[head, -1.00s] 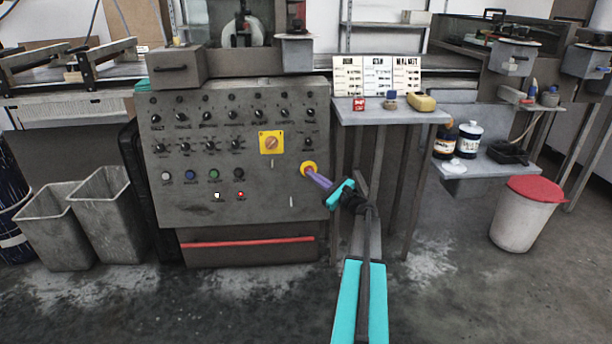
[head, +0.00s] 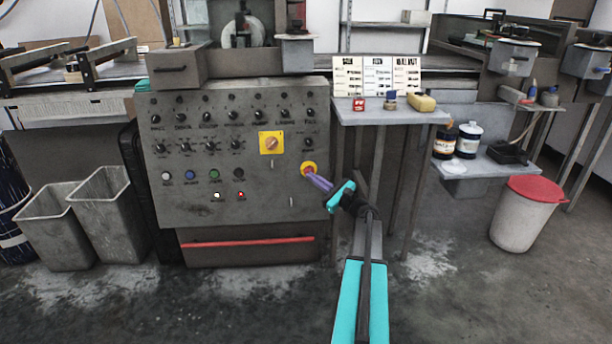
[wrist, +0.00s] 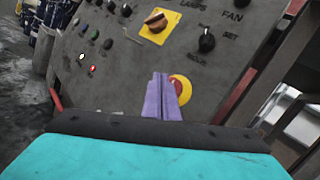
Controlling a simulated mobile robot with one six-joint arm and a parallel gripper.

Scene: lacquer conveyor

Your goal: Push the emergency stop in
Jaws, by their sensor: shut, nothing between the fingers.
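The emergency stop is a red button in a yellow ring (head: 309,166) at the right side of the grey control panel (head: 260,205). It also shows in the wrist view (wrist: 183,90), partly hidden behind my purple fingers. My gripper (head: 311,176) is shut and empty, its fingertips at the lower edge of the button in the head view. In the wrist view the closed fingers (wrist: 159,82) overlap the left part of the button and ring. I cannot tell whether the tips touch the button or how far in it sits.
A yellow plate with a rotary switch (head: 271,142) and several black knobs are above and left of the button. A red lamp (head: 241,194) glows low on the panel. A grey shelf (head: 385,114) stands right of the panel, its legs close to my arm.

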